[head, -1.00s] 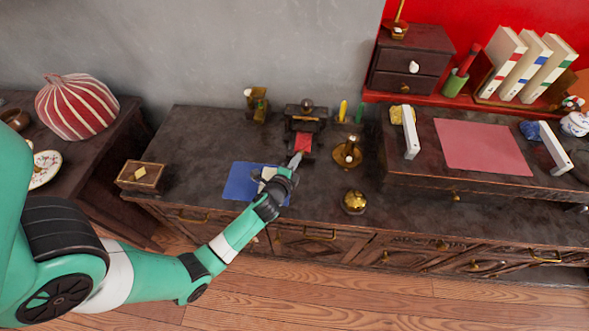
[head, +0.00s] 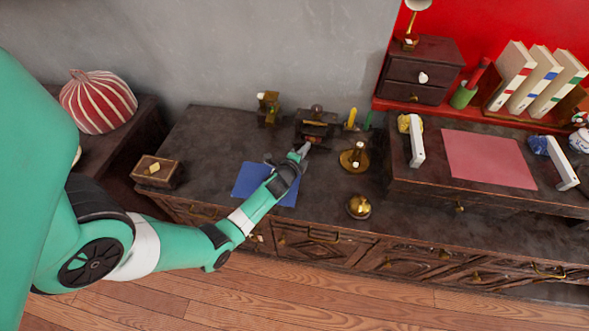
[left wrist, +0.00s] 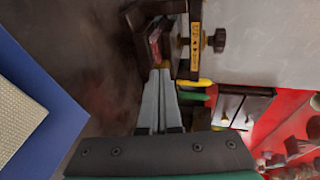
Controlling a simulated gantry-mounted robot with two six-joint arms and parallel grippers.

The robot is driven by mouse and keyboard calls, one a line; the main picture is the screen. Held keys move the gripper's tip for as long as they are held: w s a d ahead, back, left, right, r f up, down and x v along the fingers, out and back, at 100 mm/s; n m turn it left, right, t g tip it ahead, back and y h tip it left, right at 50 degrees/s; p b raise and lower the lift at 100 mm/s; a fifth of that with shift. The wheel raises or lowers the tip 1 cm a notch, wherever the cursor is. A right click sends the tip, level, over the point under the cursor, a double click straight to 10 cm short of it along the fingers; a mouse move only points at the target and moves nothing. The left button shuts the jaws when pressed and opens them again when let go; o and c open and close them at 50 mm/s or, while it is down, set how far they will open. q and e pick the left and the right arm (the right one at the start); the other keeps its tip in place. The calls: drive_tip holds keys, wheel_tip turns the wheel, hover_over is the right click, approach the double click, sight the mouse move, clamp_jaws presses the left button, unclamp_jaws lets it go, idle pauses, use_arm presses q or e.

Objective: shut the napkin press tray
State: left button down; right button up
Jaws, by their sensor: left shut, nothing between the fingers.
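The napkin press (head: 316,121) is a small dark wooden frame with a knob on top, near the back of the sideboard. It also shows in the left wrist view (left wrist: 194,38), with its knob to the right. Its tray (left wrist: 155,47) shows a little red inside the frame; in the head view it is mostly hidden in the press. My left gripper (head: 304,149) is shut and empty, with its tips at the front of the press. In the left wrist view the fingertips (left wrist: 160,76) are at the tray's near end; contact is hard to tell.
A brass candle holder (head: 354,158) stands close to the right of my gripper, with a gold bell (head: 359,206) nearer the front. A blue cloth (head: 252,180) lies under my left forearm. Yellow and green sticks (head: 351,118) stand just right of the press.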

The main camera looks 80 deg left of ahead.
use_arm(q)
drive_tip(key=p+v, duration=0.1)
drive_tip(key=v, duration=0.3)
drive_tip(key=p+v, duration=0.1)
drive_tip(key=v, duration=0.3)
drive_tip(key=p+v, duration=0.1)
drive_tip(key=v, duration=0.3)
drive_tip(key=shift+s+d+f, duration=0.1)
drive_tip(key=shift+d+f, duration=0.15)
drive_tip(key=shift+f, duration=0.15)
drive_tip(key=shift+a, duration=0.1)
